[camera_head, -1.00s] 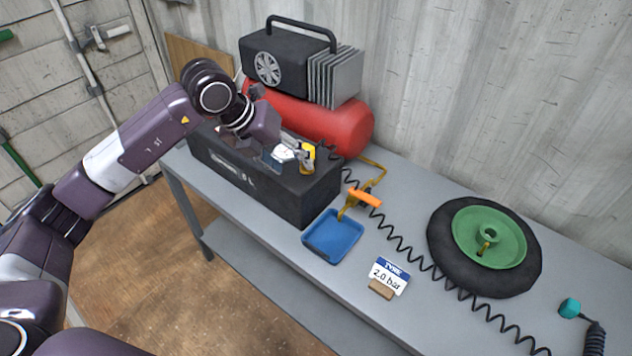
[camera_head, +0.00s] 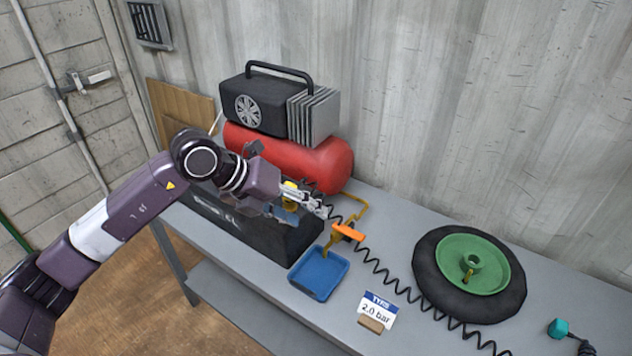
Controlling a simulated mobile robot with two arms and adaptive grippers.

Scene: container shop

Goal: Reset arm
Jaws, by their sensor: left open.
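My left arm comes in from the left. My left gripper (camera_head: 318,207) is open, pointing right, above the right end of the black toolbox (camera_head: 255,232) and close to the orange handle (camera_head: 348,232) of the air tool. I see nothing held between its fingers. A yellow item (camera_head: 290,194) shows just behind the gripper at the box. My right gripper is not in view.
A red air compressor (camera_head: 310,160) with a black motor stands behind the toolbox. A blue tray (camera_head: 319,273), a tyre sign (camera_head: 377,309), a black tyre with green rim (camera_head: 470,274), a coiled hose and a teal-tipped tool (camera_head: 558,328) are on the grey bench (camera_head: 400,215).

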